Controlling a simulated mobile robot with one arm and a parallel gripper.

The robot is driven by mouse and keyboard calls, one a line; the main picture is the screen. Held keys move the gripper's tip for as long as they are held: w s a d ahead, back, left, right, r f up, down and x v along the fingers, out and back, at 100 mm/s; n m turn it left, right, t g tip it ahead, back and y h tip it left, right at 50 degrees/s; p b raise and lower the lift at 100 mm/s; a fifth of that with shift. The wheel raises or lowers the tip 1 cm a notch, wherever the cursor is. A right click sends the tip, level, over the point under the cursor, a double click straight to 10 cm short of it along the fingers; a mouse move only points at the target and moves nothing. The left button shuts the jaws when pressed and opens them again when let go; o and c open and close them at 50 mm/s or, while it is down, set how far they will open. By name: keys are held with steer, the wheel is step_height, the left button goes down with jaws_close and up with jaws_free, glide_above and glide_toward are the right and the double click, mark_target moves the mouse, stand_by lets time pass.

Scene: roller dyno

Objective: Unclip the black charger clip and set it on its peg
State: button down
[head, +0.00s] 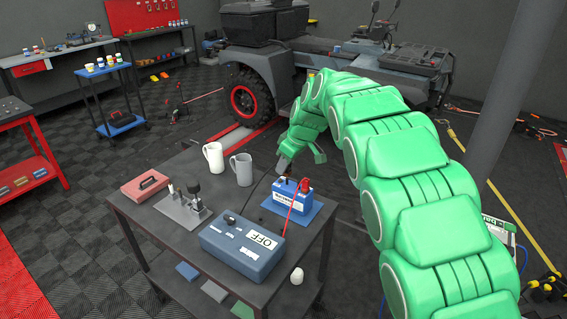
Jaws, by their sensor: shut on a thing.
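My gripper (284,167) is at the end of my green arm, just above the left part of the blue battery (290,197). It is shut on the black charger clip, which is small and mostly hidden at the fingertips. I cannot tell whether the clip still touches the battery post. A red clip (304,184) with a red cable is on the battery's right side. A grey stand with upright pegs (186,206) is at the table's left.
A quad vehicle (265,60) stands behind. A grey pole (515,90) rises at right.

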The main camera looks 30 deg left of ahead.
steer(key=shift+s+a+x, duration=0.1)
steer(key=shift+s+x, duration=0.55)
steer(key=shift+x, duration=2.9)
steer(key=shift+s+a+x, duration=0.1)
steer(key=shift+s+x, duration=0.5)
steer(key=shift+x, duration=2.95)
steer(key=shift+s+a+x, duration=0.1)
steer(key=shift+s+x, duration=0.55)
steer(key=shift+x, duration=2.9)
steer(key=shift+f, duration=0.7)
steer(key=c, duration=0.9)
jaws_free()
steer(key=shift+o, duration=0.2)
steer(key=shift+d+r, duration=0.1)
steer(key=shift+r, duration=0.05)
steer(key=v, duration=0.7)
steer(key=shift+r, duration=0.25)
steer(key=shift+d, duration=0.2)
